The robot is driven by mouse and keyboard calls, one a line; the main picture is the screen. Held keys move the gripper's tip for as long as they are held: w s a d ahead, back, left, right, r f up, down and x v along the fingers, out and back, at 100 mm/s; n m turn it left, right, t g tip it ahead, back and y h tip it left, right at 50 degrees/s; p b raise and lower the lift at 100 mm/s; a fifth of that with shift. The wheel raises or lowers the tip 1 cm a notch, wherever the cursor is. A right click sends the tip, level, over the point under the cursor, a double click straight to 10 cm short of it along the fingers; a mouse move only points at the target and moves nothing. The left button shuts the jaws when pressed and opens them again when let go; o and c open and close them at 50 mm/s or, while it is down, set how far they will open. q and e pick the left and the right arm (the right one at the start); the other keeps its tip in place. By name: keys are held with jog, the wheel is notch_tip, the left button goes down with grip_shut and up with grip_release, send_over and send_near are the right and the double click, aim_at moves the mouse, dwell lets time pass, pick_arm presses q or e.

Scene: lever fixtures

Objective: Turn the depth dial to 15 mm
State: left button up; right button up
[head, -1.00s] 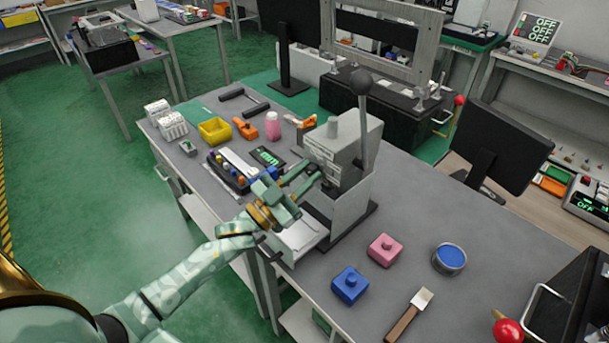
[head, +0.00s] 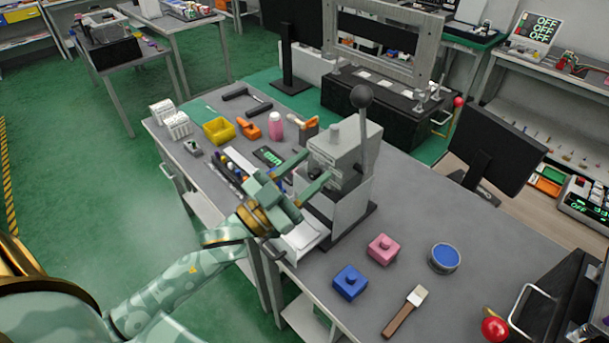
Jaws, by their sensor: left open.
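The grey lever machine (head: 346,150) stands on the table, with a tall lever ending in a dark ball (head: 361,96). Small labels show on its front face. My left gripper (head: 314,168) is open, its two fingers pointing at this front face, one above the other in the picture. A dark spot between the fingertips may be the depth dial, but it is too small and covered to read its setting. I cannot tell whether the fingers touch it. My right gripper is not in view.
A pink block (head: 383,249), a blue block (head: 350,283), a blue-topped round tin (head: 444,258) and a brush (head: 406,311) lie right of the machine. A yellow bin (head: 219,130) and a pink bottle (head: 275,126) stand behind my left gripper.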

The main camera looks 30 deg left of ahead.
pick_arm(q)
jog(key=s+d+r, duration=0.2)
jog(key=s, duration=0.3)
jog(key=shift+d+r, duration=0.25)
